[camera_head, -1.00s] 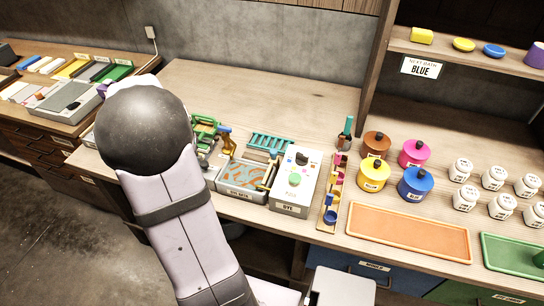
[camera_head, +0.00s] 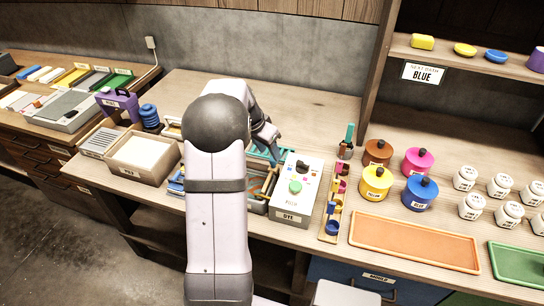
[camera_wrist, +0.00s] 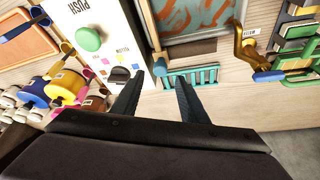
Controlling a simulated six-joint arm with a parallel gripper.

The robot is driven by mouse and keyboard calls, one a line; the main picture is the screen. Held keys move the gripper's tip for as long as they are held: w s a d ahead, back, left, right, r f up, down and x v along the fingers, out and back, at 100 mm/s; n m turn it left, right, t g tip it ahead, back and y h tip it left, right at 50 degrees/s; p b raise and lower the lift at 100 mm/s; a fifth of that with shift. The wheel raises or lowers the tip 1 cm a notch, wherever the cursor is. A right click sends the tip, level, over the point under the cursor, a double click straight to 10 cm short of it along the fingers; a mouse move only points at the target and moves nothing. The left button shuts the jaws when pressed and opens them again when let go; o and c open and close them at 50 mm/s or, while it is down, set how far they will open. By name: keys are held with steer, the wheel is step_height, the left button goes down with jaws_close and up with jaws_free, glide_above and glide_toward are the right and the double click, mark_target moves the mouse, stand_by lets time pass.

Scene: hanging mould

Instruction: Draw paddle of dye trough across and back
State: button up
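The dye trough (camera_wrist: 195,18) shows at the top of the wrist view, with a marbled orange and teal surface. In the head view my arm hides most of it; only its right end (camera_head: 257,207) shows beside the white dye box. A narrow tan bar, apparently the paddle (camera_wrist: 151,22), runs along the trough's left side in the wrist view; a blue piece is near its lower end. My gripper (camera_wrist: 157,90) is open with nothing between its two dark fingers. It points toward the bench behind the trough, apart from the paddle. In the head view my gripper (camera_head: 272,148) is partly hidden.
The white dye box (camera_head: 294,198) with its green button stands right of the trough. A teal rack (camera_wrist: 195,76) lies behind the trough, close to my fingers. Dye pots and an orange tray (camera_head: 412,243) are farther right. The bench's back is clear.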

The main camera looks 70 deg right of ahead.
mark_target(272, 160)
steer(key=shift+p+x, duration=0.65)
steer(key=shift+x, duration=2)
